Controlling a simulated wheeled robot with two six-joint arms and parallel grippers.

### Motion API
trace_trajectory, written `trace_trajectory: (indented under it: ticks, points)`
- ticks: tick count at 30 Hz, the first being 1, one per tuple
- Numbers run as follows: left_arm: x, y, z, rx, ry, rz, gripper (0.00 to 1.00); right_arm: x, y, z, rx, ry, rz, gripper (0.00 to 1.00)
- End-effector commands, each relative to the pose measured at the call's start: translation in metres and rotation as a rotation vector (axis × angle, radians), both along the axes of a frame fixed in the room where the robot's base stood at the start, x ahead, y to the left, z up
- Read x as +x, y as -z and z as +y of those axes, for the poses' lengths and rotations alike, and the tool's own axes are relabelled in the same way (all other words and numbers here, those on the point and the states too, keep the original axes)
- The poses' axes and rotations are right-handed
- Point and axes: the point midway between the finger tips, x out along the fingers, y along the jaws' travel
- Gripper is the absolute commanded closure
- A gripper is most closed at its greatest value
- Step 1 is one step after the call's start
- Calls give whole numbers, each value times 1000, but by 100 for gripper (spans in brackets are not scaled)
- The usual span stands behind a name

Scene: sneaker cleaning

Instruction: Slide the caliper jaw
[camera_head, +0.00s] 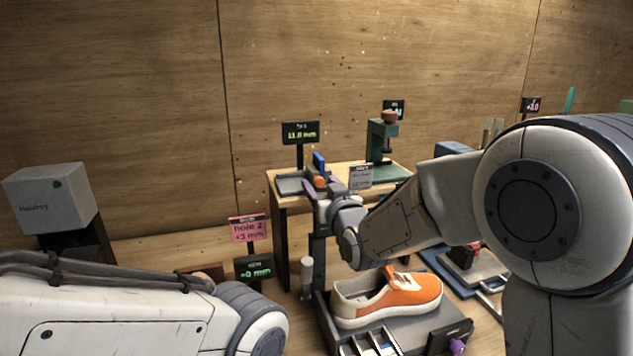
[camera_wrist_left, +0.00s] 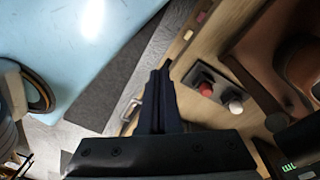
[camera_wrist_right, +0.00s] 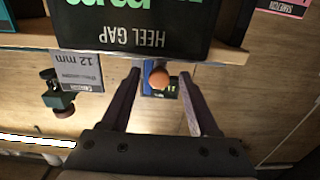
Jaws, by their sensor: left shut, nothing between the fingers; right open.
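The caliper stands on a small wooden table, its grey base (camera_head: 290,185) carrying a blue upright jaw (camera_head: 319,160) and an orange-brown knob (camera_head: 320,182). My right gripper (camera_head: 312,190) is at the knob, partly covering the caliper. In the right wrist view the open fingers (camera_wrist_right: 158,85) stand on either side of the knob (camera_wrist_right: 158,77), with gaps showing; the blue part is behind it. The display above the caliper (camera_head: 300,132) reads about 11.0 mm. My left gripper (camera_wrist_left: 158,100) is shut and empty; its fingers are out of the head view.
An orange and white sneaker (camera_head: 400,298) sits on a grey stand below my right arm. A green press (camera_head: 382,140) and a 12 mm card (camera_head: 361,176) share the small table. A pink sign (camera_head: 248,229) stands left. Red and white buttons (camera_wrist_left: 205,89) lie near my left fingers.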

Motion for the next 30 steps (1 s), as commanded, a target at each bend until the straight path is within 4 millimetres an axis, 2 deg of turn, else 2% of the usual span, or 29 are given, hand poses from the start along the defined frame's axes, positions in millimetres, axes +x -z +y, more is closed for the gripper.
trace_trajectory:
  ticks: [5, 6, 8, 10, 11, 30]
  points:
    - [0, 0, 0, 0, 0, 0, 100, 0, 0, -1, 0, 2, 0, 39]
    - [0, 0, 0, 0, 0, 0, 100, 0, 0, -1, 0, 2, 0, 46]
    - [0, 0, 0, 0, 0, 0, 100, 0, 0, -1, 0, 1, 0, 69]
    - [0, 0, 0, 0, 0, 0, 100, 0, 0, -1, 0, 1, 0, 96]
    - [0, 0, 0, 0, 0, 0, 100, 0, 0, -1, 0, 1, 0, 100]
    - [0, 0, 0, 0, 0, 0, 100, 0, 0, 0, 1, 0, 0, 100]
